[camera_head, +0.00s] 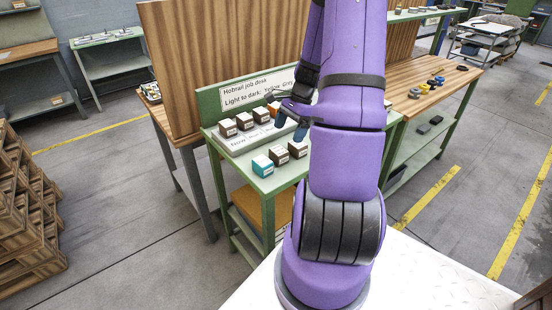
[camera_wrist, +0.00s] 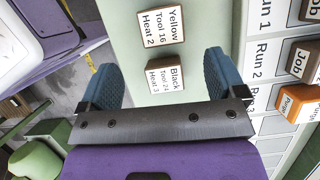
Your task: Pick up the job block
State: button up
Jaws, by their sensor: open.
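Brown blocks labelled "Job" stand on the pale tray; in the wrist view one job block (camera_wrist: 303,60) sits at the right edge, beside the "Run 2" mark. In the head view several brown blocks (camera_head: 227,128) line the tray. Two more dark-sided blocks lie off the tray: one labelled "Yellow Tool 16 Heat 2" (camera_wrist: 160,25) and one labelled "Black Tool 24 Heat 3" (camera_wrist: 164,74). My gripper (camera_wrist: 160,72) is open, its blue fingers on either side of the Black block in view, with visible gaps. I cannot tell its height above the desk. It also shows over the desk in the head view (camera_head: 291,121).
An orange block labelled "Purge" (camera_wrist: 299,103) stands on the tray (camera_head: 236,143). A teal block (camera_head: 262,166) stands at the desk's front left. A sign board (camera_head: 252,90) backs the desk. My arm hides the desk's right part.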

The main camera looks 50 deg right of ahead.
aim_at(280, 150)
jog(key=x, duration=0.9)
jog(key=shift+w+r, duration=0.1)
jog(key=shift+w, duration=0.1)
jog(key=shift+c, duration=0.2)
jog(key=c, duration=1)
